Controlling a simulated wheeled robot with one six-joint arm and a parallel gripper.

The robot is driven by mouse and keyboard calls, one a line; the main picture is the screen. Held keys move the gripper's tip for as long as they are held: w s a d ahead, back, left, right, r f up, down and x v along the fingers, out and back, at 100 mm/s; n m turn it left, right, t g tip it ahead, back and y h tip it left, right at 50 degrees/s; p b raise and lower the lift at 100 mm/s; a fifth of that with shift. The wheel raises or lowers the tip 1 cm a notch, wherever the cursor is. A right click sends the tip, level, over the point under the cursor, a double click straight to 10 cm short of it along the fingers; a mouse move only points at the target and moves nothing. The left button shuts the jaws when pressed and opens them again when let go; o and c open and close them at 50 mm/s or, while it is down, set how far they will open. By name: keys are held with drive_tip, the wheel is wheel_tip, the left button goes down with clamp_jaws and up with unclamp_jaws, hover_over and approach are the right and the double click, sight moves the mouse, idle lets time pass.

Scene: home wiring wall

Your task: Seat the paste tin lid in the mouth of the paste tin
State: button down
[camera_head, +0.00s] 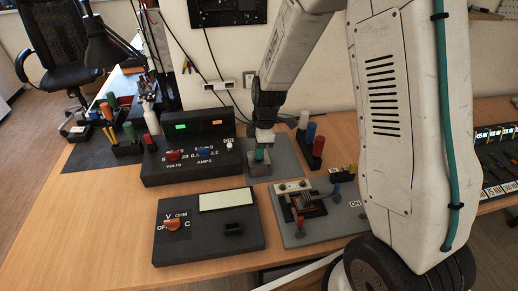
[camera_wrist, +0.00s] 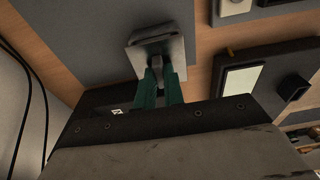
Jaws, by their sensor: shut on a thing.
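My gripper (camera_head: 259,156) points down over the grey mat behind the meters, its teal fingers close together. In the wrist view, the fingers (camera_wrist: 160,87) are shut on a light grey, squarish plate with a small upright grip, which looks like the paste tin lid (camera_wrist: 172,49). The lid lies just beyond the fingertips, over the grey mat. A darker edge shows along the lid's far side; I cannot tell whether it is the paste tin. In the head view the lid and tin are too small and too covered to tell apart, so whether they touch is unclear.
A black power supply (camera_head: 190,172) with lit displays stands just left of my gripper. A dark meter (camera_head: 208,240) is in front. Red, blue and white cylinders (camera_head: 311,134) stand close on the right. A grey board with a clamp fixture (camera_head: 300,232) lies front right.

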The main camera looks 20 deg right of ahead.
drive_tip(key=shift+f, duration=0.65)
drive_tip(key=c, duration=1.4)
unclamp_jaws()
drive_tip(key=shift+c, duration=0.2)
drive_tip(key=r, duration=0.5)
drive_tip(key=d+r, duration=0.1)
drive_tip(key=r, duration=0.1)
drive_tip(key=shift+s+r, duration=0.1)
drive_tip(key=shift+r, duration=0.25)
